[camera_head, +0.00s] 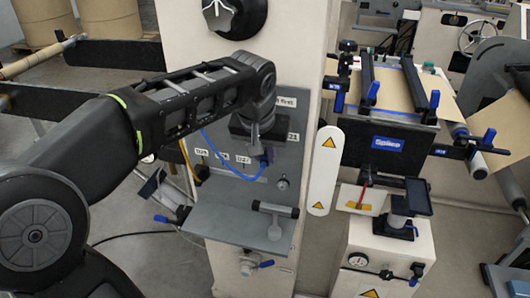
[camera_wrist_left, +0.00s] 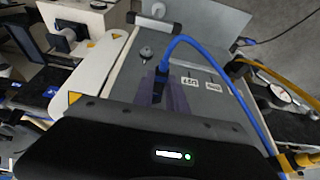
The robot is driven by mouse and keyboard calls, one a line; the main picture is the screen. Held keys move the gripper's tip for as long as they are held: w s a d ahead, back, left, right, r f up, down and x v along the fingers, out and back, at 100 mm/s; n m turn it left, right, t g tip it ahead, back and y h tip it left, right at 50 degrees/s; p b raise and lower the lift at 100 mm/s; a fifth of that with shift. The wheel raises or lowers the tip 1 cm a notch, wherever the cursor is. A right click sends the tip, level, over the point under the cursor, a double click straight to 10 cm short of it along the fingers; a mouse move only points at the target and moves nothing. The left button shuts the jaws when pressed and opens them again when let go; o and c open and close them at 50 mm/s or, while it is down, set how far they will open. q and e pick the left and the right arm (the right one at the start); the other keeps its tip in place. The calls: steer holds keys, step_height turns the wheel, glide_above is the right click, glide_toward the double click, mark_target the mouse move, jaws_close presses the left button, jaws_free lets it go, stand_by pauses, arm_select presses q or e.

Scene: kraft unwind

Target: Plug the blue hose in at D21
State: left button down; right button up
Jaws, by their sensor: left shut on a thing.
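The blue hose (camera_wrist_left: 188,42) arcs up from my left gripper and bends down to the lower right in the left wrist view. In the head view the hose (camera_head: 218,152) droops in front of the grey panel (camera_head: 225,201). My left gripper (camera_head: 266,155) is shut on the hose's dark plug end (camera_wrist_left: 159,86), close to the panel face. The gripper (camera_wrist_left: 171,94) also shows in the left wrist view. The label ending in 21 (camera_head: 293,137) is beside the gripper, partly covered by it. The D21 socket is hidden, and I cannot tell whether the plug touches it.
Labels D27 (camera_head: 243,159) and others run left along the panel. A yellow hose (camera_head: 188,160) hangs at its left. A grey T-handle (camera_head: 274,217) stands on the ledge below. A white guard with warning signs (camera_head: 323,170) stands close at the right.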

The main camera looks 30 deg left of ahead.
arm_select(q)
steer(key=c, duration=1.3)
jaws_free()
steer(key=shift+o, duration=0.2)
steer(key=v, duration=0.7)
steer(key=shift+r, duration=0.35)
steer(key=shift+s+d, duration=0.1)
